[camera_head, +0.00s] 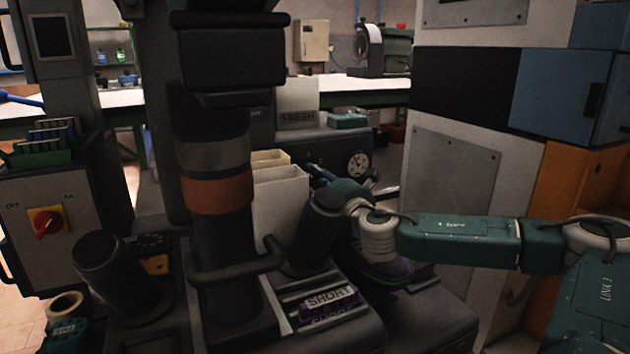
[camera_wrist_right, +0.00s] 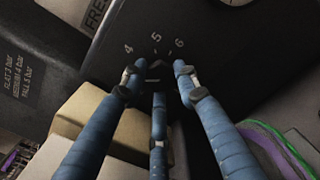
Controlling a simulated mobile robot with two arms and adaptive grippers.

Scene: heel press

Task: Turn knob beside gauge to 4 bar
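My right gripper (camera_head: 318,174) is just left of the gauge, fingers toward the panel. In the right wrist view its three blue fingers (camera_wrist_right: 157,82) end around the knob spot below the printed scale numbers 4, 5 and 6 (camera_wrist_right: 155,38). The knob is dark and mostly hidden between the fingertips. The fingertips are apart; I cannot tell whether they touch it. My left gripper is not in view.
A pale bin (camera_head: 281,205) stands left of my right gripper. A dark column with an orange band (camera_head: 217,194) rises in front. A control box with a red switch (camera_head: 47,222) is at left. A label plate (camera_wrist_right: 22,75) listing bar values shows in the wrist view.

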